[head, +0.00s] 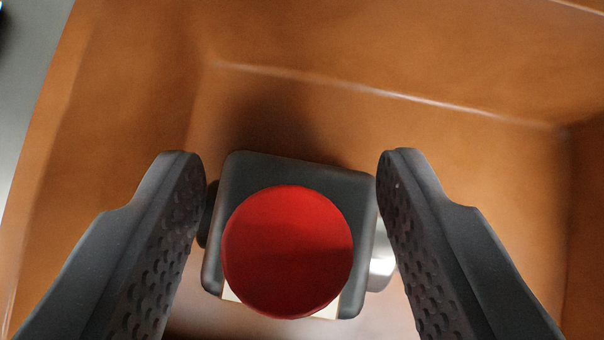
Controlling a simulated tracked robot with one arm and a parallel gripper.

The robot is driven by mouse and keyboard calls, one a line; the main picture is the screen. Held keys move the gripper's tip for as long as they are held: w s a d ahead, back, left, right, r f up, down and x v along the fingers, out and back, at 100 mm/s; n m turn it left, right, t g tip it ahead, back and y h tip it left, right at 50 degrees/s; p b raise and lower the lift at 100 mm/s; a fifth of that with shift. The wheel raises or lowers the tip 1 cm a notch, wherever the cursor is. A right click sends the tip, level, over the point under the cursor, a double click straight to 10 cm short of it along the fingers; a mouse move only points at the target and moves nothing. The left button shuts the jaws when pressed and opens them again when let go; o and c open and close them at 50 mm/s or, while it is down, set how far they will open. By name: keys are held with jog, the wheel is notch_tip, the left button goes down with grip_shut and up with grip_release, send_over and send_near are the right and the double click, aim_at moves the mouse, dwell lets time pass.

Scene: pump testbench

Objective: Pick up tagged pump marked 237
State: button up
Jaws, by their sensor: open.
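A pump (265,172) with a dark grey squarish body and a large round red cap (288,252) sits inside an orange-brown bin (400,150). A strip of white, perhaps a tag, shows at its lower edge; no number is readable. A shiny metal fitting (382,258) sticks out on its right side, and a dark knob shows on its left. My gripper (288,170) is open, with one textured finger on each side of the pump. The left finger is close to the knob and the right finger is close to the body and fitting; I cannot tell whether either touches.
The bin's walls rise at the left, the back and the right. The bin floor right of the pump is bare. A grey surface (25,80) lies outside the bin at the far left.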

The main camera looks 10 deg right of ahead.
jog(key=shift+w, duration=0.1)
grip_shut()
dwell(1.4)
